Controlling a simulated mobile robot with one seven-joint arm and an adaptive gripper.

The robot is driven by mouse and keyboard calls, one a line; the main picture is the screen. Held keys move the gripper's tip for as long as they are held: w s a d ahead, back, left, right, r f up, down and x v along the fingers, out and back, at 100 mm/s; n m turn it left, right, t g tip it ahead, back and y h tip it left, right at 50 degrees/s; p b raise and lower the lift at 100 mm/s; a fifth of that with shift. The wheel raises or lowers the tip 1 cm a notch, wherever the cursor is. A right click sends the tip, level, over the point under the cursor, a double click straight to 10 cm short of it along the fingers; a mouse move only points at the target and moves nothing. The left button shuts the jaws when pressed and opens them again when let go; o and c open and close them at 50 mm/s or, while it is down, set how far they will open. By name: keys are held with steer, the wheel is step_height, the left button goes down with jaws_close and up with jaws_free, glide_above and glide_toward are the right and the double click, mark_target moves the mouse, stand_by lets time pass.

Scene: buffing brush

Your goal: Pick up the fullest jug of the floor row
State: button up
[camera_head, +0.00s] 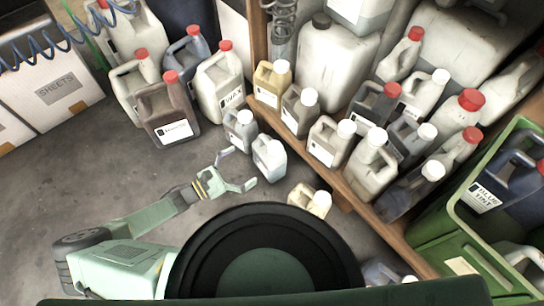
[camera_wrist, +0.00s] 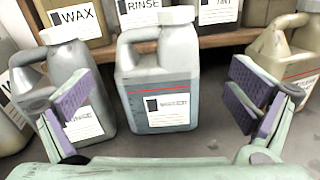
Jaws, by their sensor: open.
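Floor row: a grey jug (camera_head: 240,130), a pale blue-grey jug (camera_head: 269,157) and a cream jug (camera_head: 310,201) stand before the low shelf. In the wrist view the pale blue-grey jug (camera_wrist: 160,50) is central and upright, with a red line and darker bluish contents up to about that line. The grey jug (camera_wrist: 72,62) is at left, the beige jug (camera_wrist: 300,48) at right; their levels are unclear. My gripper (camera_head: 243,168) is open and empty, facing the central jug; its purple-padded fingers also show in the wrist view (camera_wrist: 165,100).
A wooden shelf (camera_head: 334,185) behind the row holds several jugs. Larger jugs, including a brown one (camera_head: 167,112), stand at upper left. A green crate (camera_head: 432,222) with a dark blue jug is at right. Grey floor (camera_head: 80,165) is clear at left.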

mark_target(269, 155)
steer(key=x, duration=0.3)
steer(key=b+x, duration=0.1)
steer(key=x, duration=0.1)
steer(key=b+x, duration=0.1)
steer(key=x, duration=0.2)
steer(key=shift+w+d+r, duration=0.2)
steer(key=shift+w+r, duration=0.05)
steer(key=shift+r, duration=0.15)
steer(key=shift+c, duration=0.4)
steer(key=c, duration=2.2)
steer(key=shift+r, duration=0.15)
jaws_close()
